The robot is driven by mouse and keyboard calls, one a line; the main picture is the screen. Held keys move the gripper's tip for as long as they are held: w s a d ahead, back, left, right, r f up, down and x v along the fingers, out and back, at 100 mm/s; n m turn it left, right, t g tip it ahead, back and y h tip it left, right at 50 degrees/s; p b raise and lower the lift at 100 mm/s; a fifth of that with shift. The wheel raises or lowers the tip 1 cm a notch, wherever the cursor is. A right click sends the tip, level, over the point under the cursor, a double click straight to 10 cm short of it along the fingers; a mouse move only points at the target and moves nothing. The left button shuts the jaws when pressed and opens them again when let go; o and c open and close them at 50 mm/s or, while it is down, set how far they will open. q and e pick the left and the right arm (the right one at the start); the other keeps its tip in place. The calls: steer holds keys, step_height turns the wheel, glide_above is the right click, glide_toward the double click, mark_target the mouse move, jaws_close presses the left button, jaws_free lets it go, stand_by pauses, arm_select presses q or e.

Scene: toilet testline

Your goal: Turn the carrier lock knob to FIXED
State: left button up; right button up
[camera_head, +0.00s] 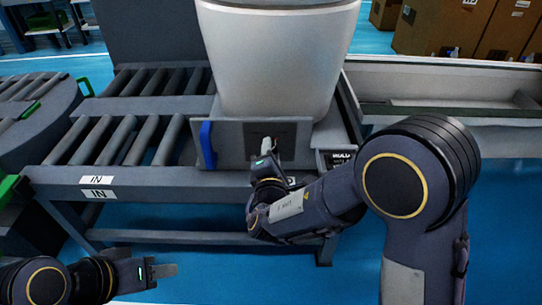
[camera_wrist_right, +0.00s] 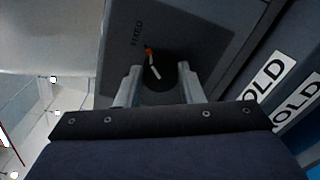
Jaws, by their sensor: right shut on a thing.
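The carrier lock knob (camera_wrist_right: 160,72) is a dark round knob with a white pointer mark and an orange tip. The orange tip lies on the side towards the printed word FIXED (camera_wrist_right: 137,33); exact alignment is hard to judge. My right gripper (camera_wrist_right: 158,80) has one finger on each side of the knob and is shut on it. In the head view my right gripper (camera_head: 267,148) reaches the dark square on the carrier's front panel (camera_head: 232,143), hiding the knob. My left gripper (camera_head: 172,270) is low at the left, away from the carrier, its jaw gap unclear.
A large white toilet body (camera_head: 278,60) stands on the carrier right above the panel. A blue handle (camera_head: 207,145) sticks out left of the knob. Roller conveyors (camera_head: 120,140) lie to the left, and a grey trough (camera_head: 440,85) and cardboard boxes (camera_head: 430,25) to the right.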

steer(key=o, duration=1)
steer(key=s+p, duration=0.1)
steer(key=s, duration=0.6)
steer(key=shift+s+r, duration=0.15)
steer(key=shift+s, duration=0.25)
